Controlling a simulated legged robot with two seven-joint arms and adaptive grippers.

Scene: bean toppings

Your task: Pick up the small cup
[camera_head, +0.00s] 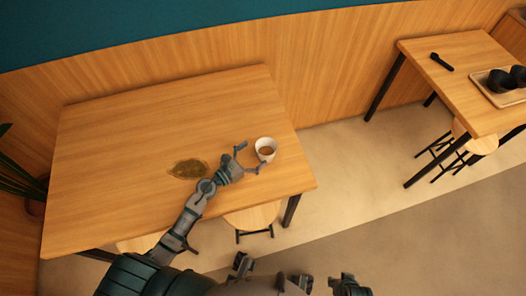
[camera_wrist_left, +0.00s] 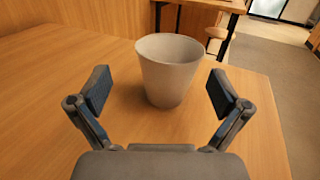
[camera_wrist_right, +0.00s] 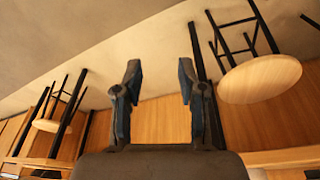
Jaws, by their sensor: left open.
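A flat brownish-green patch (camera_head: 188,168) lies on the near table (camera_head: 130,125), left of the left gripper. A second table (camera_head: 450,75) at right holds a tray (camera_head: 507,97) with dark cups and a black object (camera_head: 441,62). A stool (camera_head: 252,216) stands by the near table's front edge.

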